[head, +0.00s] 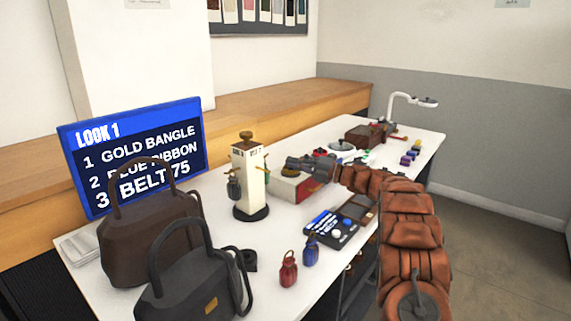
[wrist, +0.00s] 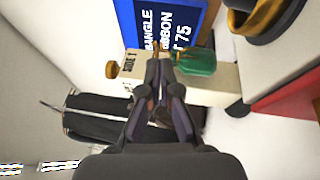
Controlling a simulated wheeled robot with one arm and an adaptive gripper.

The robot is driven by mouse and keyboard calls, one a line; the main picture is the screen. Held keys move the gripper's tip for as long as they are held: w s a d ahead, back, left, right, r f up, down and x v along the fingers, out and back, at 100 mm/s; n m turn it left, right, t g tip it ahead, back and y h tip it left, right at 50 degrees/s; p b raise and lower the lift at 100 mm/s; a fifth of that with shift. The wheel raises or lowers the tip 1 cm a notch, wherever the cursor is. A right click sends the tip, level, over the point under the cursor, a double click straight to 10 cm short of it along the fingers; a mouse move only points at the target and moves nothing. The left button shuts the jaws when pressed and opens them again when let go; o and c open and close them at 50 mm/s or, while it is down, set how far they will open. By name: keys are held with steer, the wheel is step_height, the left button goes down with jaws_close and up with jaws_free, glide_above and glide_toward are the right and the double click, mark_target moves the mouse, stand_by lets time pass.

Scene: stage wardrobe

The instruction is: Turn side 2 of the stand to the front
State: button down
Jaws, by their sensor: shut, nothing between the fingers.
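The stand is a white upright post (head: 251,178) with a brown knob on top and a round black base. In the wrist view the post (wrist: 136,64) lies sideways in the picture, and the face towards the camera reads "SIDE 1". A green pouch (wrist: 196,62) shows beside my fingertips there. My gripper (wrist: 160,66) is shut and empty, in front of the post; contact cannot be told. In the head view my gripper (head: 292,162) is just right of the stand.
A sign (head: 132,155) reading "LOOK 1" stands behind. Brown (head: 150,245) and dark grey (head: 195,290) handbags stand at front left. A red-sided box (head: 292,188) is right of the stand. Red (head: 288,270) and blue (head: 311,251) pouches and a black tray (head: 333,230) lie in front.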

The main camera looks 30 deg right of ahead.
steer(key=shift+s+d+f, duration=0.15)
steer(key=shift+s+d, duration=0.25)
steer(key=shift+d, duration=0.85)
steer(key=shift+s+d+f, duration=0.15)
steer(key=shift+s+d, duration=0.2)
steer(key=shift+d, duration=0.95)
steer(key=shift+s+d+f, duration=0.15)
steer(key=shift+s+d, duration=0.25)
steer(key=shift+d, duration=0.85)
